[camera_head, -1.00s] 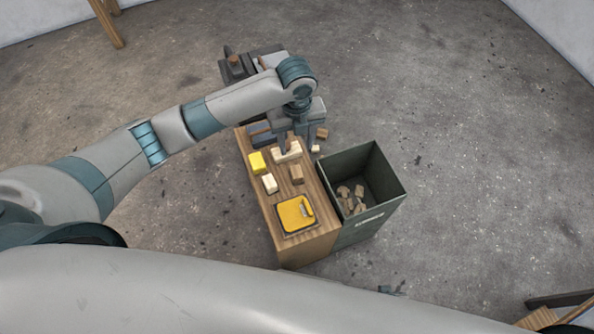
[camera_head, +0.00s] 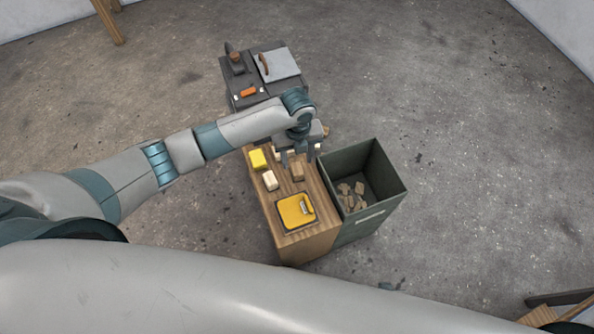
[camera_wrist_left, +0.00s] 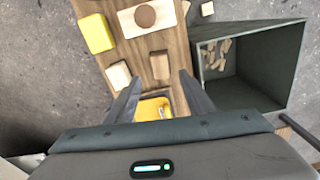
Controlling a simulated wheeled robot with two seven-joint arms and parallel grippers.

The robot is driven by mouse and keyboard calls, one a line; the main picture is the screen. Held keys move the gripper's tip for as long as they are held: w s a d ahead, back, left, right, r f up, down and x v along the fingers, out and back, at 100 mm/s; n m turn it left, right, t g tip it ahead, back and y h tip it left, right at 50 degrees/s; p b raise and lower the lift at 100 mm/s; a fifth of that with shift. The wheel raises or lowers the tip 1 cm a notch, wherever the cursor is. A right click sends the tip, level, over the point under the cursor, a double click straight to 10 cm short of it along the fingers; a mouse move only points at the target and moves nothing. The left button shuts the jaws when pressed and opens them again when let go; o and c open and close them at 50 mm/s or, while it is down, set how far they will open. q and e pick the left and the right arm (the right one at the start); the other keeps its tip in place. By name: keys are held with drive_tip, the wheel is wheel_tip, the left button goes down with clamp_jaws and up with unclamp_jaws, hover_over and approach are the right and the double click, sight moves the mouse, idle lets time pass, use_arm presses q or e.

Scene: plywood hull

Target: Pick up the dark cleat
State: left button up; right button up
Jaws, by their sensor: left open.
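The dark cleat appears to be the small brown block (camera_head: 297,172) on the wooden bench (camera_head: 268,204), right of a cream block (camera_head: 270,181). In the left wrist view the brown block (camera_wrist_left: 160,66) lies just beyond and between the fingertips. My left gripper (camera_head: 296,162) is open above the bench, its fingers pointing down at the brown block; they also show in the wrist view (camera_wrist_left: 160,79). I see no contact and cannot tell the exact height. My right gripper is not in view.
A yellow block (camera_head: 258,159) and a yellow item (camera_head: 297,209) on a dark pad share the bench. A cream piece with a brown disc (camera_wrist_left: 146,18) lies beyond. A dark green bin (camera_head: 356,220) with several wood scraps adjoins the bench's right. A grey-topped stand (camera_head: 280,64) is behind.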

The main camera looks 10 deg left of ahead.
sight(297, 170)
use_arm(q)
drive_tip(key=shift+f, duration=1.25)
drive_tip(key=shift+f, duration=0.1)
drive_tip(key=shift+f, duration=2.5)
drive_tip(key=shift+c, duration=0.5)
drive_tip(key=c, duration=1)
